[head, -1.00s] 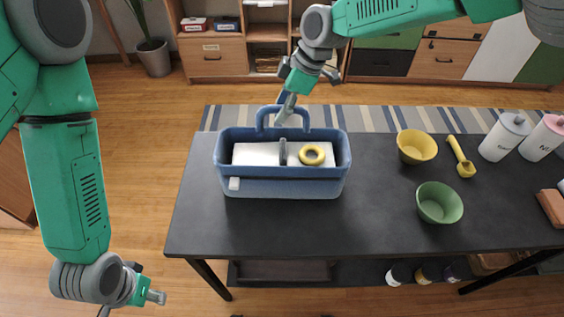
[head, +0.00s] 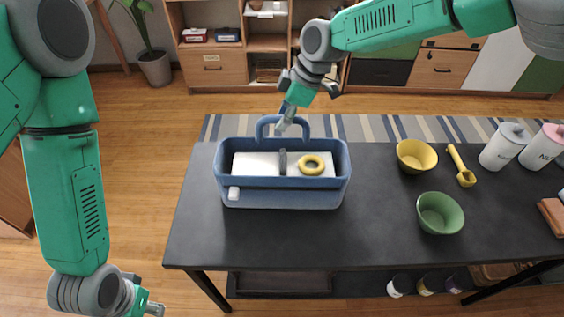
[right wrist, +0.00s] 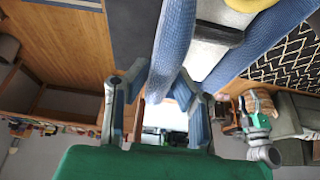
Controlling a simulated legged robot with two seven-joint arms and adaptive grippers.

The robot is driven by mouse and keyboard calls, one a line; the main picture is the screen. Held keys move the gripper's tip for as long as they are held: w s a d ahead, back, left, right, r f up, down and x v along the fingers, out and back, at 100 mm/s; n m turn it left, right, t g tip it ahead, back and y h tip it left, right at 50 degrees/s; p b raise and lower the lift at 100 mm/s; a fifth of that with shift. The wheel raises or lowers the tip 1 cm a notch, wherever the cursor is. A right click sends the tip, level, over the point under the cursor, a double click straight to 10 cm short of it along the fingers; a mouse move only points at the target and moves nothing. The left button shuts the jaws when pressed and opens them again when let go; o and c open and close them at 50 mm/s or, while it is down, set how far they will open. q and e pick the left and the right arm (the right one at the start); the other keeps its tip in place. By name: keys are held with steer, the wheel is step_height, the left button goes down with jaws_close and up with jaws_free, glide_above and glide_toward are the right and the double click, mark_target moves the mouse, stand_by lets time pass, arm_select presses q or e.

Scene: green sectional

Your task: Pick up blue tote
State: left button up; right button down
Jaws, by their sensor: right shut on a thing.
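The blue tote (head: 283,197) stands upright on the dark table (head: 385,235), left of its middle. It has a raised blue handle (head: 303,124) at its far side. A yellow ring (head: 312,165), a grey divider-like piece and white contents show inside. My right gripper (head: 284,125) reaches down from behind and is shut on the handle. In the right wrist view its fingers (right wrist: 162,85) are on either side of a blue part of the tote (right wrist: 172,45). My left gripper (head: 153,308) hangs low at the bottom left, away from the table; its fingers are too small to judge.
To the right on the table are a yellow bowl (head: 417,157), a green bowl (head: 440,213), a yellow scoop (head: 461,167) and white (head: 503,147) and pink (head: 543,148) canisters. A shelf unit (head: 213,67) stands behind. Table space in front of the tote is clear.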

steer(key=shift+r, duration=0.1)
steer(key=shift+w+r, duration=0.1)
steer(key=shift+r, duration=0.2)
step_height(320, 180, up, 10)
steer(key=shift+f, duration=0.1)
